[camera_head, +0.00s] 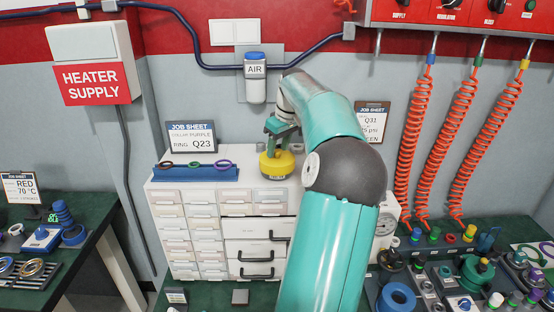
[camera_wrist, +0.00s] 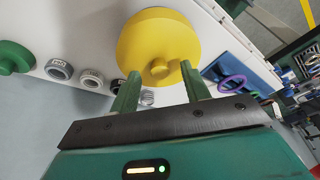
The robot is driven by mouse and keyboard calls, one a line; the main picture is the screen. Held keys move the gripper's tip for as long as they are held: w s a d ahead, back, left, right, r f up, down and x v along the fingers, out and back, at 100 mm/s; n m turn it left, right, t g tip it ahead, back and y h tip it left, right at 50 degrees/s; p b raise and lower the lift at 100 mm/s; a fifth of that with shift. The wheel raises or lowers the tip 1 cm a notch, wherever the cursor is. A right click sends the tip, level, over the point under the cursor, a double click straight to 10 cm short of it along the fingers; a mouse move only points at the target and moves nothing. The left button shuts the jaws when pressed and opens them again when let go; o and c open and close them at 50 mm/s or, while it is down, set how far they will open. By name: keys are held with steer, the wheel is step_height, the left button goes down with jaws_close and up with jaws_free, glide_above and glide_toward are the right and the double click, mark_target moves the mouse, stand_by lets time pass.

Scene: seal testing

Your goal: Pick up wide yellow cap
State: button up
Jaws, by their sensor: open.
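The wide yellow cap (camera_head: 277,164) sits on top of the white drawer cabinet (camera_head: 222,246) in the head view. I cannot tell whether the fingers touch the cap.
A blue rack (camera_head: 195,173) with coloured rings stands left of the cap on the cabinet. In the wrist view a green cap (camera_wrist: 14,57) and several small round fittings (camera_wrist: 93,79) stand left of the yellow cap. A purple ring (camera_wrist: 238,83) is at right.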

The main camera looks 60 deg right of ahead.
steer(key=shift+c, duration=0.5)
jaws_close()
steer(key=shift+r, duration=0.2)
